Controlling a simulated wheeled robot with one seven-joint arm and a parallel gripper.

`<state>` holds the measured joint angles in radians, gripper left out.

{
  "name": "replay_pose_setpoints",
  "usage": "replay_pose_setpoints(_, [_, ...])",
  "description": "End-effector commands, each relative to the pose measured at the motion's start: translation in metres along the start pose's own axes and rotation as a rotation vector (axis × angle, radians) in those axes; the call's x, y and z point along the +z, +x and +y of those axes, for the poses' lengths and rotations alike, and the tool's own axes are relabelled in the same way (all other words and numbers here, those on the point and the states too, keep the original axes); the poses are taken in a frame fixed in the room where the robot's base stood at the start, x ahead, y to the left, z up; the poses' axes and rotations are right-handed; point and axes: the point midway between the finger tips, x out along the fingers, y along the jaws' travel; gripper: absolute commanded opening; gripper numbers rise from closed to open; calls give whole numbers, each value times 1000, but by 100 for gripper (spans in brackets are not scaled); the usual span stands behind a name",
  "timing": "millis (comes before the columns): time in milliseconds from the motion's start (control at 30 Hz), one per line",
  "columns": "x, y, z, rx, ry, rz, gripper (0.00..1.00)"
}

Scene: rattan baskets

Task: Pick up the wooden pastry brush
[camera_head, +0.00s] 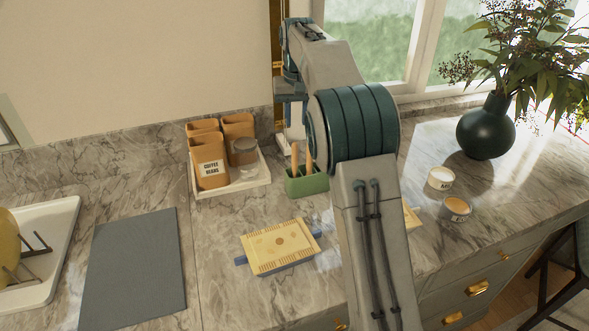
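Two light wooden handles (308,158) stand upright in a green holder (306,185) on the marble counter, just left of my forearm. Their lower ends are hidden inside the holder, so I cannot tell which, if either, is the pastry brush. My arm rises in front of the counter and bends over toward the wall. My gripper (294,138) hangs down at its end, behind and above the holder. It is mostly hidden and small, so its fingers cannot be made out. I cannot tell whether it touches a handle.
A white tray (262,184) of orange canisters and jars stands left of the holder. A yellow patterned block (280,246) lies in front. A grey mat (133,268) and white dish (62,243) are at left. Two small tubs (440,179) and a dark vase (486,130) stand right.

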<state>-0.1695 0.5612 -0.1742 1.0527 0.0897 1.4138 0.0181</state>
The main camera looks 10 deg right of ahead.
Motion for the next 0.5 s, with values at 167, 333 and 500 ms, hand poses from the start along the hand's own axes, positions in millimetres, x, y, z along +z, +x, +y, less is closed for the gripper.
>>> replay_pose_setpoints(167, [1, 33, 0, 0, 1, -6, 28])
replay_pose_setpoints(333, [1, 64, 0, -1, 1, -4, 28])
replay_pose_setpoints(500, [1, 79, 0, -1, 1, -2, 28])
